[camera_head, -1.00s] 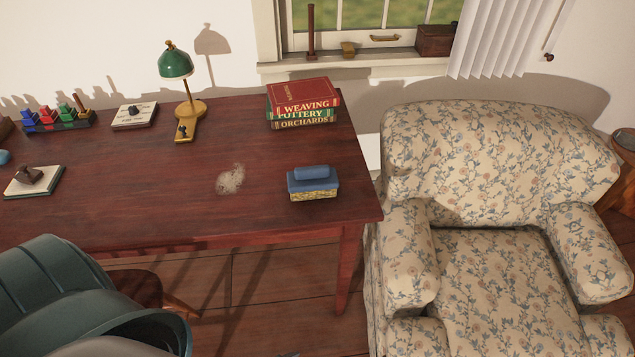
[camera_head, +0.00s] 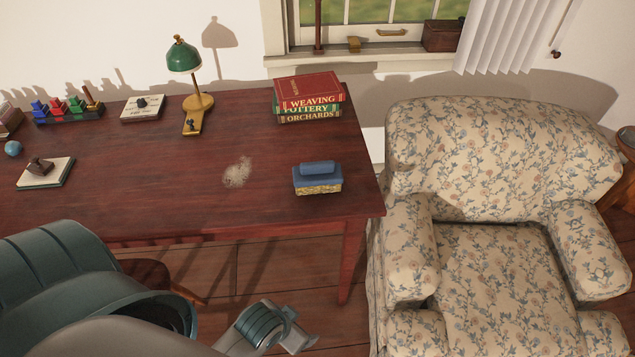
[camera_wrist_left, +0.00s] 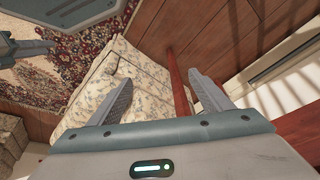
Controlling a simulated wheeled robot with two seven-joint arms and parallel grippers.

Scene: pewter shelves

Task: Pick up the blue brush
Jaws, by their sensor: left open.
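The blue brush (camera_head: 317,179) lies on the right part of the dark red desk, near its front edge. It has a blue block with a raised blue grip on top and a yellowish underside. My left gripper (camera_head: 296,340) is low in the head view, in front of the desk and below the brush, and apart from it. In the left wrist view my left gripper (camera_wrist_left: 160,77) has its two fingers spread with nothing between them. The brush does not show in the left wrist view.
The desk (camera_head: 130,205) has a pale dusty patch (camera_head: 237,173) left of the brush. Stacked books (camera_head: 309,99) stand behind the brush, and a green lamp (camera_head: 184,56) farther left. A floral armchair (camera_head: 500,150) stands close to the desk's right end. A chair (camera_head: 150,272) is in front.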

